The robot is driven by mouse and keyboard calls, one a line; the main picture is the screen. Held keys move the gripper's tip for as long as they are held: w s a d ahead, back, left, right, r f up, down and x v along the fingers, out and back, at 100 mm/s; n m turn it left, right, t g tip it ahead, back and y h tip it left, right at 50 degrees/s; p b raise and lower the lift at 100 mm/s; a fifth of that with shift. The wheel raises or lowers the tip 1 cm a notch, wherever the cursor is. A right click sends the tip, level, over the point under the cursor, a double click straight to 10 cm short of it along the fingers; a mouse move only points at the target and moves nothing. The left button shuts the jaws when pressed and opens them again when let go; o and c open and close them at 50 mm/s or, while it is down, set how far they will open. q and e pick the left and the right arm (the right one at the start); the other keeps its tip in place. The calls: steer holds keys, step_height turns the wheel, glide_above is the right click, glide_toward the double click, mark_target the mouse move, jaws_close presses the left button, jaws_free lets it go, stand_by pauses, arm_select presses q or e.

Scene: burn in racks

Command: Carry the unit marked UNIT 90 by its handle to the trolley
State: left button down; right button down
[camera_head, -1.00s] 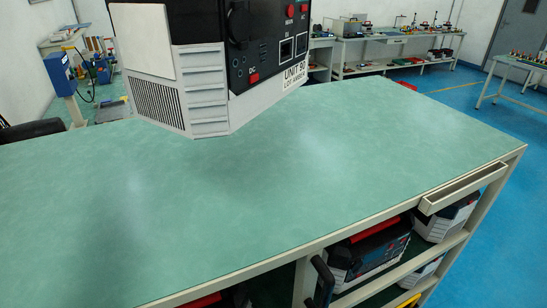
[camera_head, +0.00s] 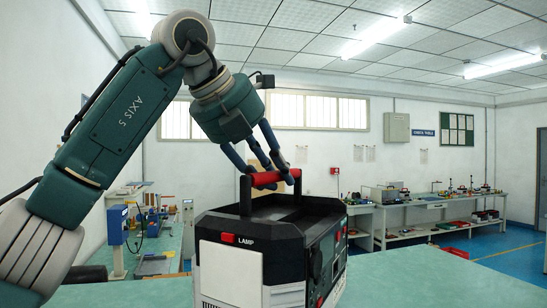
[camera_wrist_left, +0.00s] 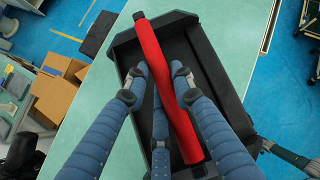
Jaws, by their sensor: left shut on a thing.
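The unit (camera_head: 262,228) is a white and black box with a black open top, a "LAMP" label and a red handle bar (camera_head: 271,178) on black posts. Its UNIT 90 marking shows only in the earlier head view. My left gripper (camera_head: 268,170) comes down from above with its blue fingers shut around the handle. In the left wrist view the red handle (camera_wrist_left: 150,45) runs between the fingers (camera_wrist_left: 155,78), above the unit's dark top (camera_wrist_left: 205,55). The unit's bottom is outside the head view, so I cannot tell whether it touches the bench. I cannot pick out the trolley. My right gripper is not in view.
The green bench top (camera_head: 415,280) is clear to the right of the unit. Cardboard boxes (camera_wrist_left: 55,95) lie beyond the bench edge at left in the wrist view. A long side bench (camera_head: 430,205) with equipment stands at the back right, with blue floor in front.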

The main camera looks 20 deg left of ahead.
mark_target(275, 216)
arm_select(q)
step_height(275, 216, down, 5)
steer(key=shift+f, duration=0.95)
step_height(275, 216, down, 2)
steer(key=shift+s+f, duration=0.1)
steer(key=shift+f, duration=0.8)
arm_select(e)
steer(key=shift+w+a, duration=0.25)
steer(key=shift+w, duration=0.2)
arm_select(q)
steer(key=c, duration=1.5)
jaws_free()
steer(key=shift+f, duration=0.45)
steer(key=shift+c, duration=0.2)
steer(key=shift+o, duration=0.8)
steer(key=shift+s+d+r, duration=0.1)
steer(key=shift+s, duration=0.15)
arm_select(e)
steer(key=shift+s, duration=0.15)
